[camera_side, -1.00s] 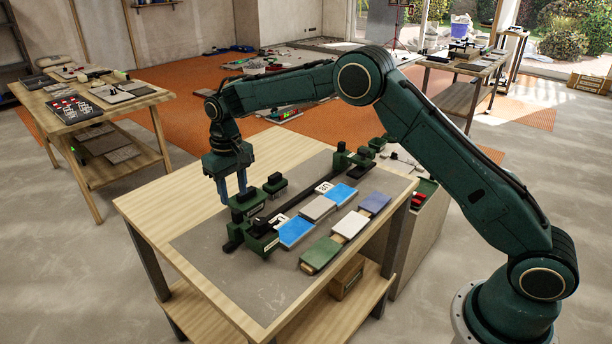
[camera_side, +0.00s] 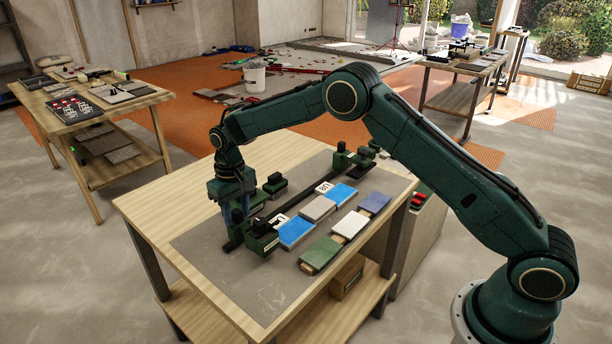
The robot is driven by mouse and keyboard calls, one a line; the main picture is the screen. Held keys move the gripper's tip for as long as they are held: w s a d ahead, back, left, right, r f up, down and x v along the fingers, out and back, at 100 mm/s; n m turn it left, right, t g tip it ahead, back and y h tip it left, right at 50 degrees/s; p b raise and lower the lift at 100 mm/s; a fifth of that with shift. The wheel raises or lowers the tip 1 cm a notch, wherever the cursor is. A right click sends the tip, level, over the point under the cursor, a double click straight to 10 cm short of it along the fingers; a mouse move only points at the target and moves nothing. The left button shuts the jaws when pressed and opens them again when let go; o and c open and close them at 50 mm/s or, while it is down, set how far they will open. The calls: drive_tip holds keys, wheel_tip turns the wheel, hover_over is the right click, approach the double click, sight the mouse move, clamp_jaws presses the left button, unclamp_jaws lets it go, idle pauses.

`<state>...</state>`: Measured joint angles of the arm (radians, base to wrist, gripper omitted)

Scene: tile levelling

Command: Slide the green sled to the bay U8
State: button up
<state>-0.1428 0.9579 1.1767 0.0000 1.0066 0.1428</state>
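A dark rail (camera_side: 296,202) runs lengthwise on the grey mat. A green block with a dark top (camera_side: 262,240) sits at its near end and may be the green sled; I cannot tell for sure. Similar green blocks stand behind the rail (camera_side: 275,184) and at its far end (camera_side: 342,158). My gripper (camera_side: 236,219) points down at the near end of the rail, just left of the near green block. Its fingers look apart, but whether anything is between them is hidden. White label plates (camera_side: 324,187) lie beside the rail; I cannot read U8 surely.
Blue (camera_side: 296,233), grey (camera_side: 318,208), white (camera_side: 350,224), green (camera_side: 321,254) and violet (camera_side: 374,203) tiles lie right of the rail. The mat's near left part (camera_side: 235,285) is clear. The bare wooden table top (camera_side: 165,200) lies left.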

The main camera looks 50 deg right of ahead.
clamp_jaws()
drive_tip(key=shift+d, duration=0.15)
drive_tip(key=shift+d+r, duration=0.1)
drive_tip(key=shift+d, duration=14.45)
unclamp_jaws()
